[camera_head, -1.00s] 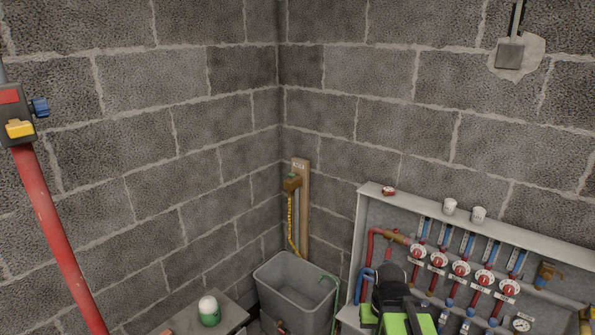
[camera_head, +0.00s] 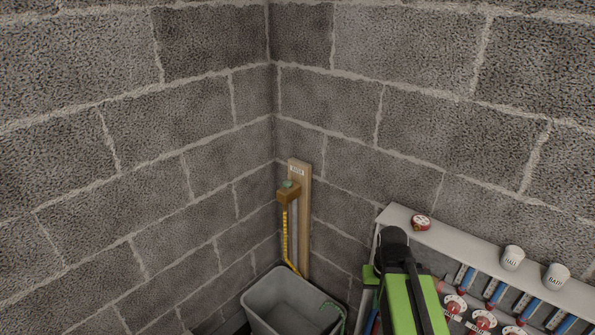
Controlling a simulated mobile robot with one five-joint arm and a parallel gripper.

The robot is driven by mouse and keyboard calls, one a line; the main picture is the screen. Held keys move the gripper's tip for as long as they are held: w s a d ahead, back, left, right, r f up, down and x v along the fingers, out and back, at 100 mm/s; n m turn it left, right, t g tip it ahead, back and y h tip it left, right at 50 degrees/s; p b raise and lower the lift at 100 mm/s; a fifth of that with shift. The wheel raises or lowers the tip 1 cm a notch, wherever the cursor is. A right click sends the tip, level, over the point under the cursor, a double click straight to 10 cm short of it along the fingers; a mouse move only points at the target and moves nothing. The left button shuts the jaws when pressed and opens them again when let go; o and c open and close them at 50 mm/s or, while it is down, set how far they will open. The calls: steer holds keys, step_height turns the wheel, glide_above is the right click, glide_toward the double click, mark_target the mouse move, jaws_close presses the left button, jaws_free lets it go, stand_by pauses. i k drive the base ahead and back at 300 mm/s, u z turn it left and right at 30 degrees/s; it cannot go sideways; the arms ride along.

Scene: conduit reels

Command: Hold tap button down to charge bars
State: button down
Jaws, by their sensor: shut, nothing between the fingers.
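The tap (camera_head: 288,195) is a small brass-brown block with a greenish button (camera_head: 288,184) on top. It is fixed to an upright wooden board (camera_head: 304,220) with a small label, near the wall corner. A yellow hose or strip (camera_head: 286,235) hangs from it toward a grey tub (camera_head: 262,300). The bars are not clearly identifiable. My gripper (camera_head: 394,242), black at the end of my green arm, is shut and empty. It appears right of and lower than the tap in the picture, apart from it, overlapping the manifold cabinet's left end.
The white manifold cabinet (camera_head: 455,240) runs along the right wall, with red-and-white valves (camera_head: 483,320) inside. A round red-and-white item (camera_head: 420,223) and two labelled white cups (camera_head: 512,257) stand on its top. Bare block walls meet behind the tap.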

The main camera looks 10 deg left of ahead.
mark_target(288, 183)
steer(key=u, duration=0.45)
steer(key=i, duration=0.5)
steer(key=u, duration=1.4)
steer(key=k, duration=0.9)
steer(key=i, duration=0.9)
steer(key=u, duration=0.1)
